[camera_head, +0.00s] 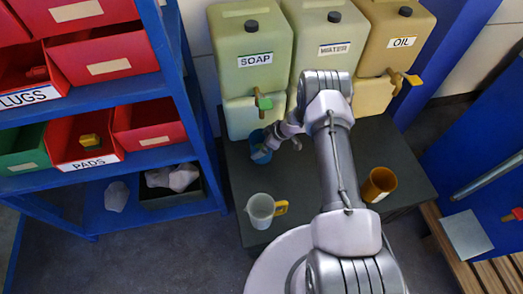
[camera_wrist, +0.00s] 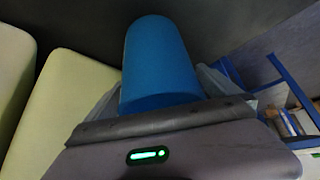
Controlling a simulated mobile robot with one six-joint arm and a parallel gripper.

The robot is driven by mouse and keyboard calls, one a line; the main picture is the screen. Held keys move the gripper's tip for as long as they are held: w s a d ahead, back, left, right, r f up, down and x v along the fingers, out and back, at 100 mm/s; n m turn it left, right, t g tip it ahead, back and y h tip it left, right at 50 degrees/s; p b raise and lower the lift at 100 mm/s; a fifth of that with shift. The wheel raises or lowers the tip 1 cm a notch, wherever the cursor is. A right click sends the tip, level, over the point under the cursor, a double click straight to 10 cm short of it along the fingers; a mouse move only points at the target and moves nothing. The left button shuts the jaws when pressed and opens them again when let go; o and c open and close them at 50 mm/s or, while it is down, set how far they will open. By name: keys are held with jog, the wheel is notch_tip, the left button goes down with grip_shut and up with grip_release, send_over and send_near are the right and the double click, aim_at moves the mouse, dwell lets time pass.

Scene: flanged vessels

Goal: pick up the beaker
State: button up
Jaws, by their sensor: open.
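A blue beaker (camera_head: 260,146) stands on the dark table below the SOAP container in the head view, partly hidden by my gripper (camera_head: 272,146). In the wrist view the blue beaker (camera_wrist: 158,62) is large and central, just beyond my gripper's body. Pale finger parts show on either side of it in the wrist view. My gripper is open around or close to the beaker; I cannot tell whether the fingers touch it. The beaker's lower part is hidden in the wrist view.
A whitish jug with a yellow handle (camera_head: 262,210) and an orange-brown cup (camera_head: 379,184) stand on the table (camera_head: 230,170). SOAP (camera_head: 250,50), WATER (camera_head: 330,40) and OIL (camera_head: 397,40) containers with taps line the back. A blue shelf (camera_head: 120,95) with bins stands left.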

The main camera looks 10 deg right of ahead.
jog(key=shift+r, duration=0.15)
jog(key=shift+c, duration=0.2)
jog(key=c, duration=1.7)
